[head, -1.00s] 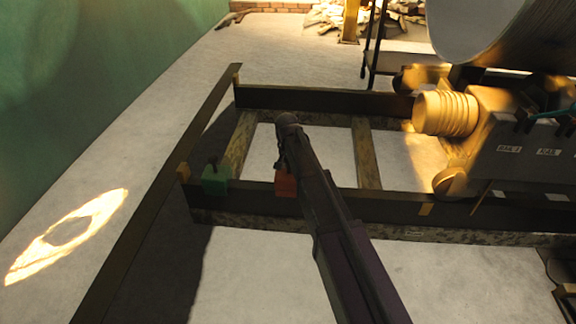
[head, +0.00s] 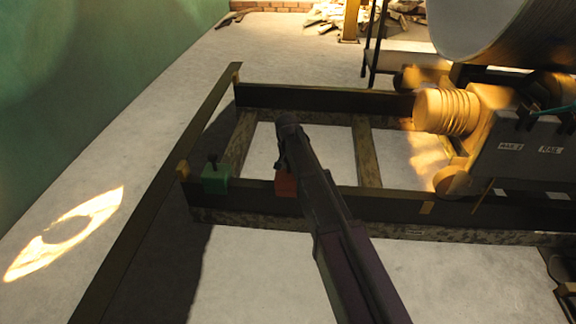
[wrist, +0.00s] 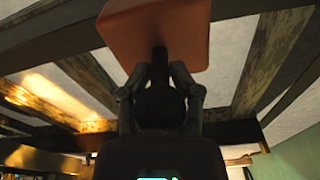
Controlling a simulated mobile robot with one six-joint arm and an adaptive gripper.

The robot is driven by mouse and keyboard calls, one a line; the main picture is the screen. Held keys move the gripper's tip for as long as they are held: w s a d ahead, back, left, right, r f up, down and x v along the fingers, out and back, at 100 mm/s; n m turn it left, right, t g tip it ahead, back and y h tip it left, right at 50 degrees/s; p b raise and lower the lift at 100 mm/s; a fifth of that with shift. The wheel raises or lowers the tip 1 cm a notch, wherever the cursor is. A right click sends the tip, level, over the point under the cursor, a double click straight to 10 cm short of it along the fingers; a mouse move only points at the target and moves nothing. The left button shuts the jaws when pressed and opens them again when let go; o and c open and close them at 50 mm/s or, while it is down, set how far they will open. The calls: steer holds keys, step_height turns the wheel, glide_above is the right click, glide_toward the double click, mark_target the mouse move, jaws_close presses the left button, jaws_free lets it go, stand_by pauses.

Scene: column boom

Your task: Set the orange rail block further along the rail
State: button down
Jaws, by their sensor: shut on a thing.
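The orange rail block (head: 286,185) is at the near dark rail (head: 380,204) in the head view, a short way right of the green block. My arm hides its right side. In the wrist view the orange block (wrist: 158,30) fills the top centre, with a dark stem on it. My gripper (wrist: 158,78) is shut on that stem. In the head view my gripper (head: 282,160) is just above the block, partly hidden by my arm. I cannot tell whether the block rests on the rail or is slightly raised.
The green block (head: 215,182) with a dark knob sits at the near rail's left end. A long dark beam (head: 150,195) runs along the left. A grey machine with a ribbed yellow cylinder (head: 447,112) stands at the right. The rail between my arm and the machine is clear.

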steer(key=shift+f+b, duration=0.45)
steer(key=shift+f, duration=0.05)
stand_by(0.5)
steer(key=shift+c, duration=1)
jaws_free()
steer(key=shift+s, duration=0.1)
